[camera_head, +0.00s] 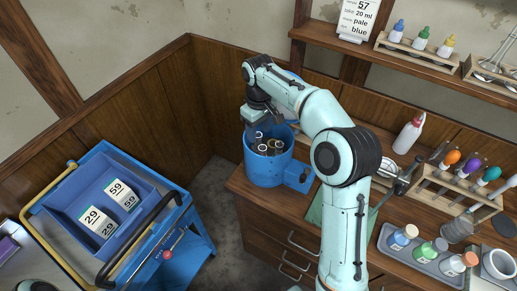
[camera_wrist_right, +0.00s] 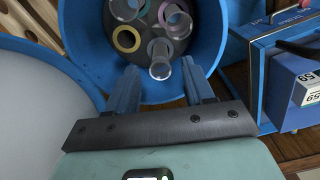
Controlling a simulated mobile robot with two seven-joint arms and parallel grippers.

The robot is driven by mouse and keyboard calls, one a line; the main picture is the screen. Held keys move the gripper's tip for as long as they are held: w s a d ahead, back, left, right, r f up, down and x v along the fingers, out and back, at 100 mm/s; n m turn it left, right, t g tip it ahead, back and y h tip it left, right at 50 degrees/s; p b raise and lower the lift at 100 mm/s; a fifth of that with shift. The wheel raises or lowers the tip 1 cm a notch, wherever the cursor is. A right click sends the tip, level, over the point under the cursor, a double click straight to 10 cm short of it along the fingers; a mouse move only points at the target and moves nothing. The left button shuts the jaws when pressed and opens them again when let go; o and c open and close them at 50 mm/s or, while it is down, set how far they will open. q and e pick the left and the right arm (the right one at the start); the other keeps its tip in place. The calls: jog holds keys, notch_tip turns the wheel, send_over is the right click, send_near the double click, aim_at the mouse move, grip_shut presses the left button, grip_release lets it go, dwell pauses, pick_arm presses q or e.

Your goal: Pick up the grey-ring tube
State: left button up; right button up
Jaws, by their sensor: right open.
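A round blue tub (camera_head: 268,171) with an open top stands on the wooden counter and holds several ring-marked tubes; it fills the top of the right wrist view (camera_wrist_right: 215,75). One clear tube with a greyish end (camera_wrist_right: 160,63) stands out toward the camera, between and just beyond my right fingers. Yellow (camera_wrist_right: 127,40), pink and green rings show around it. Another greyish tube (camera_wrist_right: 125,8) is cut off by the top edge, so I cannot tell surely which is the grey-ring tube. My right gripper (camera_head: 257,128) is open and empty, pointing into the tub. My left gripper is not in view.
A blue cart (camera_head: 150,228) with a tray of numbered cards stands left. Right on the counter are a squeeze bottle (camera_head: 408,134), a wooden rack (camera_head: 455,188) and a grey tray (camera_head: 420,262) of bottles. A pale disc with a blue rim (camera_wrist_right: 30,95) lies left of the gripper.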

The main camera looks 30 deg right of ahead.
jog(key=shift+w+f+b, duration=0.1)
jog(key=shift+f+b, duration=0.35)
jog(key=shift+f, duration=2.35)
jog(key=c, duration=0.9)
